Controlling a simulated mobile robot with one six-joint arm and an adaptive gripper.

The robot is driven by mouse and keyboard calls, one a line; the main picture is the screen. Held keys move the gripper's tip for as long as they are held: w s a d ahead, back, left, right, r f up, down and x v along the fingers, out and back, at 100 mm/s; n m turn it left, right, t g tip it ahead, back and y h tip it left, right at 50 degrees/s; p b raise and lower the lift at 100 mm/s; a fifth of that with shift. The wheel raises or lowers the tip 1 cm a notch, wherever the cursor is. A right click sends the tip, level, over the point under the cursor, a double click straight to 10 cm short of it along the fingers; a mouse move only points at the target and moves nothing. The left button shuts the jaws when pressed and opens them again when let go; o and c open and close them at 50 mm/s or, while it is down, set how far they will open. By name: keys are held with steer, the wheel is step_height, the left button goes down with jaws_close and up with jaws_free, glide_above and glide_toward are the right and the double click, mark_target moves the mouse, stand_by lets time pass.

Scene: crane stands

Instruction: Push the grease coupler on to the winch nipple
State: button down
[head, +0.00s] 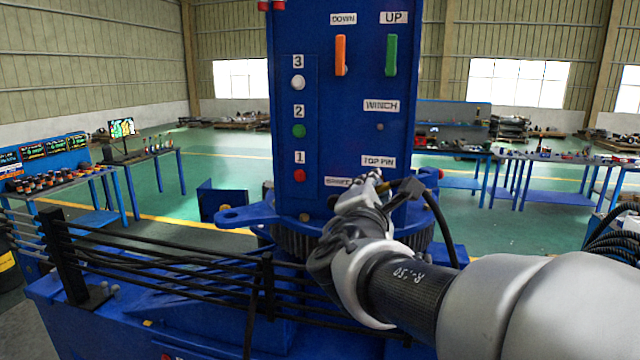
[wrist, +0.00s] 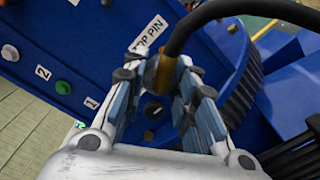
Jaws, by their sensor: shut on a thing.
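The winch nipple (head: 380,127) is a small dark stud under the WINCH label on the blue panel (head: 340,90). My gripper (head: 372,182) is in front of the lower right of the panel, by the TOP PIN label and below the winch nipple. In the wrist view my gripper (wrist: 163,82) is shut on the brass-coloured grease coupler (wrist: 166,70). A black hose (wrist: 245,9) runs from the coupler's side to the upper right. The coupler is apart from the winch nipple. In the head view the coupler is mostly hidden by the fingers. The winch nipple cannot be made out in the wrist view.
An orange lever (head: 340,55) and a green lever (head: 391,55) stick out above the WINCH label. Numbered buttons (head: 299,130) line the panel's left. A toothed ring (head: 290,238) surrounds the column's foot. Black rails (head: 160,258) cross the front left.

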steer(key=s+a+r+p, duration=0.1)
steer(key=s+r+p, duration=0.2)
steer(key=r+p, duration=0.55)
steer(key=w+b, duration=0.1)
steer(key=w+d+r+b, duration=0.1)
steer(key=w+b, duration=0.2)
steer(key=shift+w+d+r+b, duration=0.15)
steer(key=shift+w+d+b, duration=0.1)
steer(key=shift+w+b, duration=0.1)
steer(key=shift+w+d, duration=0.1)
steer(key=shift+w, duration=0.2)
steer(key=shift+r, duration=0.15)
steer(key=shift+b+x, duration=0.35)
steer(key=shift+x, duration=0.75)
steer(key=c, duration=1.2)
jaws_free()
steer(key=shift+s, duration=0.1)
